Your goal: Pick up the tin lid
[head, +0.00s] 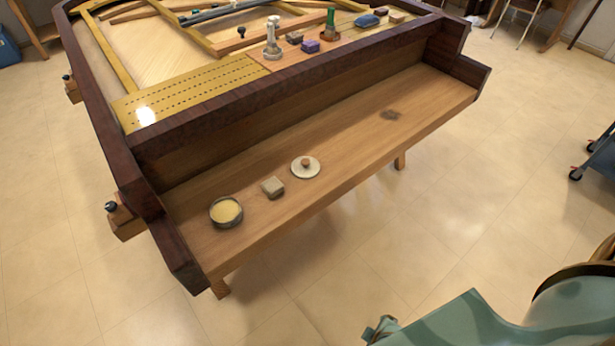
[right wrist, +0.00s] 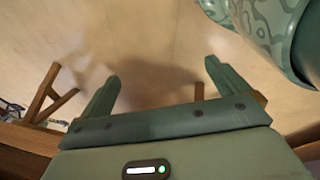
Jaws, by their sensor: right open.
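The tin lid (head: 305,167) is a pale round disc with a brown knob on top. It lies flat, knob up, on the wooden shelf of the piano case in the head view. My right arm shows at the lower right of the head view, well apart from the lid. My left gripper is not in view.
The shelf (head: 345,140) is bare right of the lid except for a dark mark. The raised dark case rim (head: 290,90) runs behind it. Tools and small blocks stand on the piano's upper deck. A dark cart (head: 600,155) stands at the far right.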

